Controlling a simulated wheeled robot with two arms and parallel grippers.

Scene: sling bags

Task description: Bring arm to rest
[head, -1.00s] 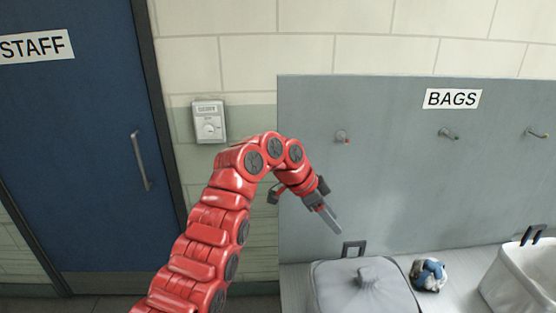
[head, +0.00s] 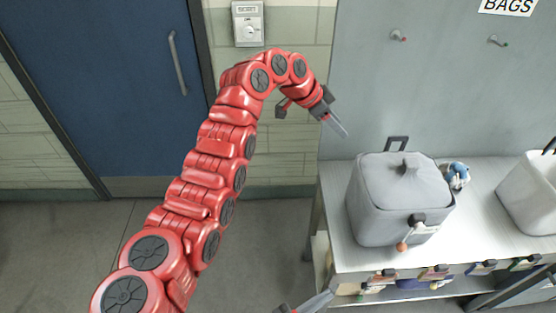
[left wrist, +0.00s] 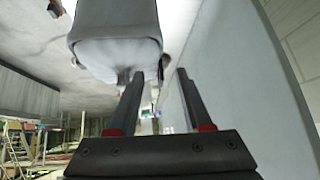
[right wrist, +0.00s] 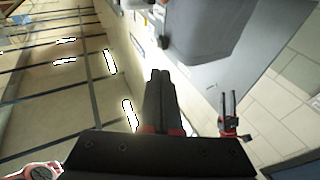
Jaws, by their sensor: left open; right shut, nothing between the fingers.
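My left arm (head: 215,160) is red and jointed, and it arches up from the lower left in the head view. Its left gripper (head: 338,125) is open and empty, held in the air left of and above the grey lidded bag. In the left wrist view the two fingers (left wrist: 160,78) stand apart. My right gripper (head: 318,303) shows only at the bottom edge of the head view, low in front of the bench. In the right wrist view its fingers (right wrist: 160,75) are together with nothing between them.
A grey lidded bag (head: 378,205) stands on the bench (head: 345,255), with a blue and white bundle (head: 457,176) and a white bin (head: 530,195) to its right. Hooks (head: 398,36) stick out of the grey back panel. Open floor (head: 270,235) lies left of the bench.

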